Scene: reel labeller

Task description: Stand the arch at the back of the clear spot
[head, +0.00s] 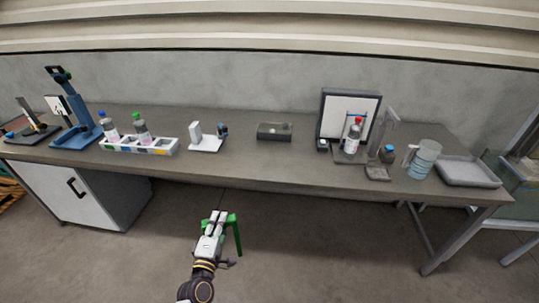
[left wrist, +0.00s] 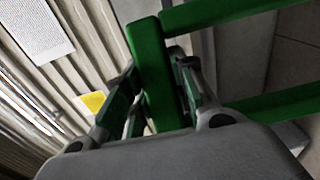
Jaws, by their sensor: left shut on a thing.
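The green arch (head: 237,238) is in my left gripper (head: 218,217), in front of the bench and over the floor. One leg of the arch hangs down to the right of the fingers. In the left wrist view the fingers (left wrist: 155,95) close on one green bar of the arch (left wrist: 150,60), and two more bars run off to the right. The grey bench top (head: 260,170) lies beyond the gripper, and the arch is apart from it. I cannot tell which bare patch is the clear spot. My right gripper is not in view.
On the bench stand a blue stand (head: 78,130), a white rack (head: 140,146) with bottles, a white fixture (head: 206,140), a dark box (head: 274,131), a framed panel (head: 346,105), a clear jug (head: 423,160) and a grey tray (head: 467,172). Bare bench shows around the dark box.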

